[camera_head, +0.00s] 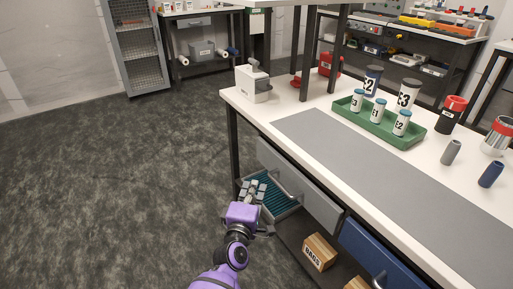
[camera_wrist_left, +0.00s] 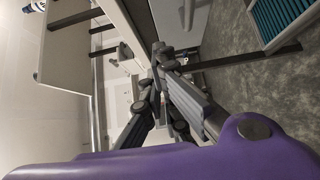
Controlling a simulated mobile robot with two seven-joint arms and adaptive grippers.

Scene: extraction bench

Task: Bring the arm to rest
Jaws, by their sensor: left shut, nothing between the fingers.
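My left gripper (camera_head: 252,186) is at the end of my purple arm, in front of the bench's near left end and below the tabletop. Its fingers are shut and hold nothing. In the head view it overlaps the left side of a tray-like open compartment (camera_head: 281,207) with a teal ribbed inside; I cannot tell whether they touch. In the left wrist view the dark fingers (camera_wrist_left: 158,55) come together, and the teal ribbed surface (camera_wrist_left: 285,18) shows at the upper right, apart from them. My right gripper is not in view.
The bench (camera_head: 350,185) has a grey drawer (camera_head: 315,200) and a blue drawer (camera_head: 372,255) close by. A cardboard box (camera_head: 319,252) sits underneath. A green tray (camera_head: 375,128) with labelled vials stands on top. The floor (camera_head: 120,190) at left is clear.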

